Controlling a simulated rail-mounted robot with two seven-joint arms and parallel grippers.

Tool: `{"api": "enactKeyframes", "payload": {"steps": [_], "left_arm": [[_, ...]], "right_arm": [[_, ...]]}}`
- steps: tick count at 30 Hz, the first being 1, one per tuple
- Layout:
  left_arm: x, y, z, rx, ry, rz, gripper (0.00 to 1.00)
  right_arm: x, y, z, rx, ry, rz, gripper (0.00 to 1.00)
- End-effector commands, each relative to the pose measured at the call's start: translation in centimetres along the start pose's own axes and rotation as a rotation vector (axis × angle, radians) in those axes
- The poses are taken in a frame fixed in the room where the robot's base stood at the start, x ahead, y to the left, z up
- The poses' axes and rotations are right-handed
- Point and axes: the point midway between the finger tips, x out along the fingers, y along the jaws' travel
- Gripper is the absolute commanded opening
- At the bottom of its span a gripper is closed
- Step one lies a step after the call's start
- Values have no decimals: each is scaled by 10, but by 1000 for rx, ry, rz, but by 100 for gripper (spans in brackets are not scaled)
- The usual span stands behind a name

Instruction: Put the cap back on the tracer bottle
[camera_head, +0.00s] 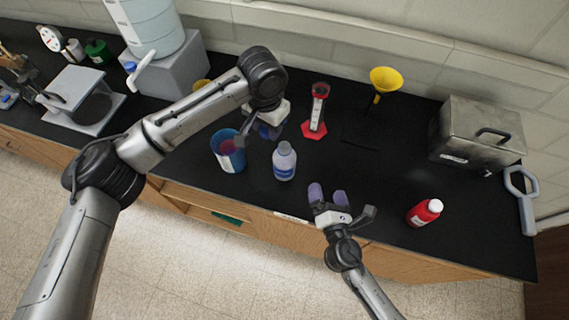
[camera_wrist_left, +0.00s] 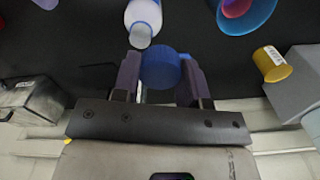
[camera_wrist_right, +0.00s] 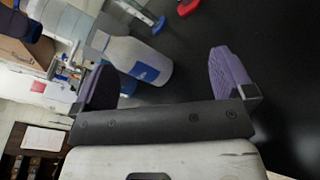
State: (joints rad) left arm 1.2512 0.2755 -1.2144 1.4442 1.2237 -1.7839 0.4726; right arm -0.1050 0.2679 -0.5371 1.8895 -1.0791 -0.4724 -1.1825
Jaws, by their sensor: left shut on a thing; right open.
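The tracer bottle (camera_head: 284,165) stands upright on the black bench, pale with a blue label and an uncapped neck. In the left wrist view its open mouth (camera_wrist_left: 140,35) is just beyond my fingers. My left gripper (camera_head: 268,131) is shut on the blue cap (camera_wrist_left: 160,68), behind the bottle and apart from it. In the head view the cap is mostly hidden by the gripper. My right gripper (camera_head: 328,195) is open and empty, in front and to the right of the bottle. The bottle (camera_wrist_right: 135,58) shows beyond its fingers in the right wrist view.
A blue cup (camera_head: 226,150) with reddish contents stands left of the bottle. A red-based cylinder (camera_head: 315,112) and a yellow funnel (camera_head: 384,80) stand behind. A red bottle (camera_head: 424,212) is at the right front, a metal box (camera_head: 475,133) at the right back. Bench between these is clear.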

Motion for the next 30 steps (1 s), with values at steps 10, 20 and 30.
{"api": "enactKeyframes", "payload": {"steps": [10, 20, 30], "left_arm": [[17, 25, -32, 155, 0, 1, 18], [18, 26, -34, 165, 0, 1, 18], [17, 26, -34, 164, 1, 1, 18]], "right_arm": [[22, 29, -50, -665, 63, 339, 100], [22, 30, -55, -714, 68, 364, 100], [39, 36, -57, -710, 65, 363, 100]]}}
